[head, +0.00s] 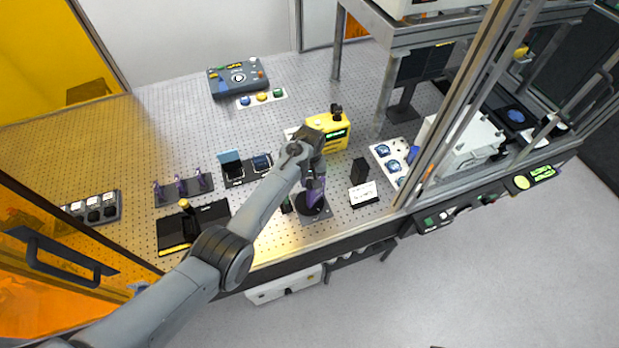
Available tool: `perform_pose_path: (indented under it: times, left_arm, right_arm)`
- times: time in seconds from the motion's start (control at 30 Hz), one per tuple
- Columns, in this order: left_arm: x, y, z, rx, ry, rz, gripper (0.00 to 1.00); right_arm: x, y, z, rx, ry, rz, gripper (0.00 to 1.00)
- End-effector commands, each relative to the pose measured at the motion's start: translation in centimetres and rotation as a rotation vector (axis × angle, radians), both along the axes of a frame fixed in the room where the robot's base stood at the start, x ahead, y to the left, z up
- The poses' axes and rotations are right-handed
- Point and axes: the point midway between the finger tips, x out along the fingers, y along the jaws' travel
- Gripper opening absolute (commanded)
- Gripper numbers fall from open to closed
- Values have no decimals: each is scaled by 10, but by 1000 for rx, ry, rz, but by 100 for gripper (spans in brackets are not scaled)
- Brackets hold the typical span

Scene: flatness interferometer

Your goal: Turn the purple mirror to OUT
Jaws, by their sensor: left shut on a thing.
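The purple mirror (315,194) stands on a dark round base with a light plate (313,215) near the front edge of the perforated bench. My left arm comes in from the lower left, and my left gripper (316,184) is shut on the purple mirror from above. The arm and wrist hide the mirror's upper part. Any OUT marking is too small to read. My right gripper is not in view.
A yellow box with a green display (334,133) stands just behind the gripper. A small white label card (363,194) and a black block (358,169) stand to the right. Several small purple parts (181,187) stand in a row on the left. A metal frame post (466,105) rises at right.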

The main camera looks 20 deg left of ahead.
Motion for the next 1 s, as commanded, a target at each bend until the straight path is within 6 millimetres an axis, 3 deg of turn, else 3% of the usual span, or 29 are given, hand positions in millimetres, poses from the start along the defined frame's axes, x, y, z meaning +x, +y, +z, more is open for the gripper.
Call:
perform_pose_path:
  times: [0.5, 1.0]
  left_arm:
    - [0, 0, 1, 1, 0, -387, 0]
    - [0, 0, 1, 0, -1, -496, 0]
  right_arm:
    - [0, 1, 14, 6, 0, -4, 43]
    - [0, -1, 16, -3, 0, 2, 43]
